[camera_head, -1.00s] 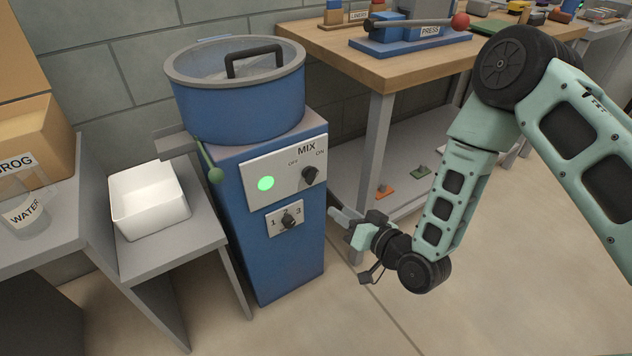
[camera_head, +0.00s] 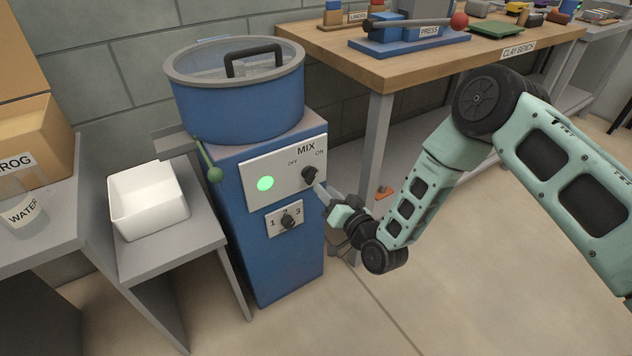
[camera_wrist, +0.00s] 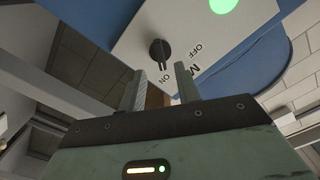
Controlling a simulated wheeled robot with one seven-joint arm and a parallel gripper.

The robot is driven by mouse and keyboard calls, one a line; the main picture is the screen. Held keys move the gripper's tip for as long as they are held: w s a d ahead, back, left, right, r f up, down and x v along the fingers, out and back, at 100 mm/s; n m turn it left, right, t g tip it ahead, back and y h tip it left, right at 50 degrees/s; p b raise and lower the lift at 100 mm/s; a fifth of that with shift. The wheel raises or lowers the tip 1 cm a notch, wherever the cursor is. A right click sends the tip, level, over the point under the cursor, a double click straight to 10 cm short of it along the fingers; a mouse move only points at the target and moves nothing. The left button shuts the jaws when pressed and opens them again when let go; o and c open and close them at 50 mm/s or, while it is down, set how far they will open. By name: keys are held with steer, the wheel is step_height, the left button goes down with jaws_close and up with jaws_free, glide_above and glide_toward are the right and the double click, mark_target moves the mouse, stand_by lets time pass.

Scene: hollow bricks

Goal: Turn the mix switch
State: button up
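The mix switch (camera_head: 309,175) is a black knob on the white MIX panel (camera_head: 277,176) of the blue mixer. The panel has OFF and ON labels and a lit green light (camera_head: 265,183). In the wrist view the knob (camera_wrist: 159,50) stands just beyond my fingertips, with its pointer line toward the ON label. My gripper (camera_head: 318,188) is at the right edge of the panel, close to the knob. In the wrist view my gripper (camera_wrist: 161,76) is open, its two fingers apart with nothing between them. In the head view the fingertips are small and partly overlap the knob's lower edge.
A second knob (camera_head: 289,221) marked 1 to 3 sits below. A green-handled lever (camera_head: 215,173) hangs at the mixer's left. A white bin (camera_head: 148,200) stands on the left shelf. The clay bench (camera_head: 400,72) and its leg (camera_head: 374,150) are behind my arm.

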mark_target(314, 178)
steer(key=x, duration=0.5)
steer(key=shift+w+a, duration=0.2)
steer(key=shift+w, duration=0.05)
jaws_close()
